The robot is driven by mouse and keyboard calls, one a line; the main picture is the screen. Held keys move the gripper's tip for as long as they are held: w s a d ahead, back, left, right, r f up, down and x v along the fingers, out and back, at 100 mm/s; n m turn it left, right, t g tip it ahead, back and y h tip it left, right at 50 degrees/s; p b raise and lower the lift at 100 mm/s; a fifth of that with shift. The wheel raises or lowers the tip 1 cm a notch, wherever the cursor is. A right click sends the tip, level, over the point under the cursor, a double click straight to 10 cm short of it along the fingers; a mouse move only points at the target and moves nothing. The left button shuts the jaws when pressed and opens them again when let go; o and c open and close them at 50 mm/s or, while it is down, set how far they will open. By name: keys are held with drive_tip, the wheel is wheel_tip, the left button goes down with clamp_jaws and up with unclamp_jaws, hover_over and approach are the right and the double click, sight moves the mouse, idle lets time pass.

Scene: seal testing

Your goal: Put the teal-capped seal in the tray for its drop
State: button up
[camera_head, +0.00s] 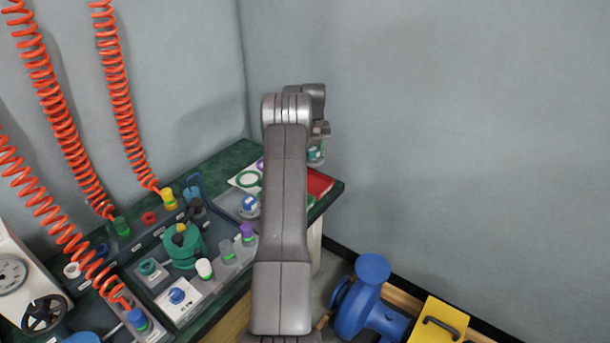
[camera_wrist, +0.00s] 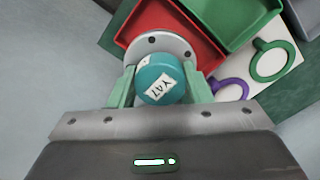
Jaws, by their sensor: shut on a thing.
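My gripper (camera_wrist: 160,76) is shut on the teal-capped seal (camera_wrist: 163,88). Its two pale green fingers press on either side of the round teal cap, which carries a white label with dark characters. A grey flange disc (camera_wrist: 174,43) shows beyond the cap. In the head view the seal (camera_head: 315,154) hangs below my gripper (camera_head: 318,142), at the far right end of the bench. The red tray (camera_wrist: 214,52) lies beyond the seal in the wrist view, with the green tray (camera_wrist: 237,45) beside it. My arm hides part of both in the head view.
Several capped pieces, including a blue one (camera_head: 250,203), stand on the bench. A blue pump (camera_head: 365,300) and yellow case (camera_head: 436,322) are at lower right.

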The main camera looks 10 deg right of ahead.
sight(313, 165)
drive_tip(key=shift+w+f, duration=0.1)
drive_tip(key=shift+f, duration=0.25)
wheel_tip(313, 165, down, 9)
drive_tip(key=shift+f, duration=0.2)
drive_tip(key=o, duration=1.3)
wheel_tip(313, 165, up, 12)
drive_tip(key=shift+r, duration=0.15)
drive_tip(key=shift+f, duration=4.3)
